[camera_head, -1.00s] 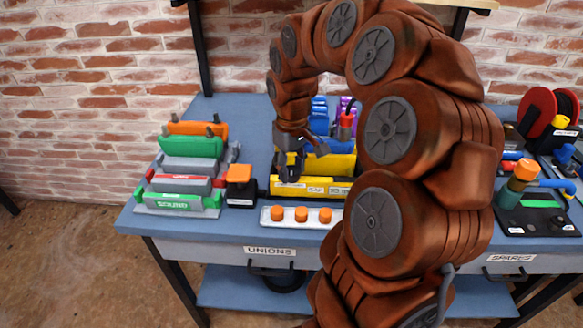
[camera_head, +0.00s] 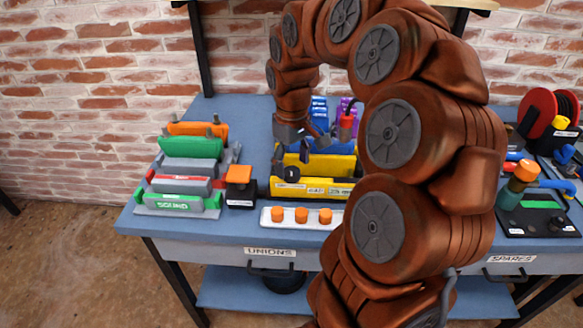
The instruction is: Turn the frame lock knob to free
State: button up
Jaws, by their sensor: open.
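A yellow frame (camera_head: 312,187) with white labels stands near the middle of the bench. A small dark knob (camera_head: 292,174) sits at its left front. A small pale mark shows on the knob, but its setting is too small to read. My gripper (camera_head: 299,144) is open, above and behind the knob and apart from it. Its fingers are partly lost against the yellow and blue parts behind the frame's front.
A white strip with orange pegs (camera_head: 301,216) lies in front. A black block with an orange top (camera_head: 239,188) and a green and grey rack (camera_head: 178,203) stand left. A blue block (camera_head: 329,147) and a red-topped item (camera_head: 347,123) stand behind. My arm hides the bench's right middle.

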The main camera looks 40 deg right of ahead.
aim_at(291, 171)
notch_tip(291, 171, up, 10)
dwell(0.5)
jog(key=shift+f, duration=0.1)
dwell(0.4)
jog(key=s+a+r+p, duration=0.1)
jog(key=s+a+p, duration=0.6)
jog(key=a, duration=0.5)
jog(key=s+a+f+g+p, duration=0.1)
jog(key=s+a+f, duration=0.1)
jog(key=s, duration=0.6)
jog(key=s+a+f+m+p, duration=0.1)
jog(key=s+a+f+p, duration=0.1)
jog(key=s, duration=0.6)
jog(key=shift+a+g+p, duration=0.3)
jog(key=shift+a+g, duration=0.1)
jog(key=shift+a, duration=0.45)
